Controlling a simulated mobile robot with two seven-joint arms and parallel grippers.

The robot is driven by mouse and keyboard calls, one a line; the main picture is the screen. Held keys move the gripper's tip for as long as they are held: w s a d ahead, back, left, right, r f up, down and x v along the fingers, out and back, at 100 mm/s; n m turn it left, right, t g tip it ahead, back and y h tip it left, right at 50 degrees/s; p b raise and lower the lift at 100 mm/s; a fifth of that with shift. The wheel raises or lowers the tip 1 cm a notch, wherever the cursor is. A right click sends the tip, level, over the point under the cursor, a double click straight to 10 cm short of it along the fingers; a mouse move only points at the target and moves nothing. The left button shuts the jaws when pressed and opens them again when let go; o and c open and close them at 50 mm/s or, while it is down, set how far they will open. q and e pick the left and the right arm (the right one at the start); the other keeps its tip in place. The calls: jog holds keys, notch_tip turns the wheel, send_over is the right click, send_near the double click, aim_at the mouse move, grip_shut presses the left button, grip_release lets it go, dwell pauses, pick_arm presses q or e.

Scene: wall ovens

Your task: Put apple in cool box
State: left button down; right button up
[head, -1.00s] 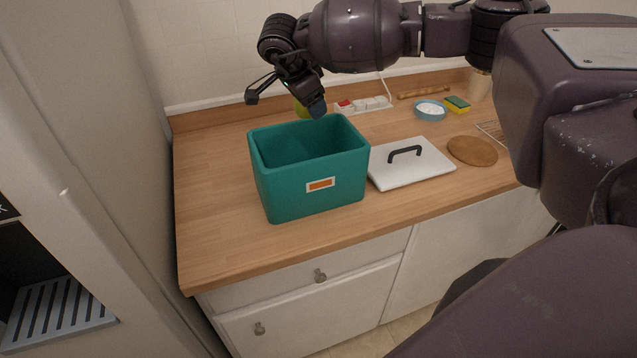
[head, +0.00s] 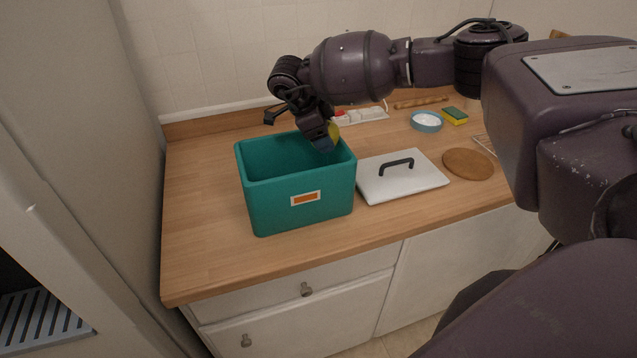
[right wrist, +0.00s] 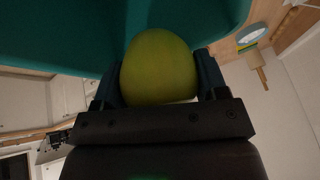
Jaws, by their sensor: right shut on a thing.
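The cool box (head: 300,200) is a teal open-topped box with an orange label, standing on the wooden counter. My right gripper (head: 322,138) is at the box's back right rim, at its opening. It is shut on the yellow-green apple (head: 335,133), of which only a part shows in the head view. In the right wrist view the apple (right wrist: 159,66) sits between the two fingers, with the teal box wall (right wrist: 60,35) behind it. How deep the apple is relative to the rim is hard to tell. My left gripper is not in view.
A white lid (head: 402,178) with a black handle lies right of the box. A round wooden board (head: 468,164), a blue bowl (head: 426,121), a sponge (head: 454,116) and a power strip (head: 362,115) are farther right and back. The counter is clear left of the box.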

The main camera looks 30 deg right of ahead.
notch_tip(320, 180, down, 10)
jog(key=shift+f+p, duration=0.25)
jog(key=shift+p, duration=0.3)
notch_tip(320, 180, down, 4)
jog(key=shift+r, duration=0.1)
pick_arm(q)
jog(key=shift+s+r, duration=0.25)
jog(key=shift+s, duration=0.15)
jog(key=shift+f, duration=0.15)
pick_arm(e)
jog(key=shift+f, duration=0.3)
jog(key=o, duration=0.8)
jog(key=shift+c, duration=0.2)
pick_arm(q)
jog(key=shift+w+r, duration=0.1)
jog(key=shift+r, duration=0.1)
pick_arm(e)
jog(key=shift+r, duration=0.2)
pick_arm(q)
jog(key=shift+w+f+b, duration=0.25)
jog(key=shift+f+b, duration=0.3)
jog(key=shift+b, duration=0.25)
pick_arm(e)
jog(key=v, duration=1.2)
jog(key=shift+a, duration=0.15)
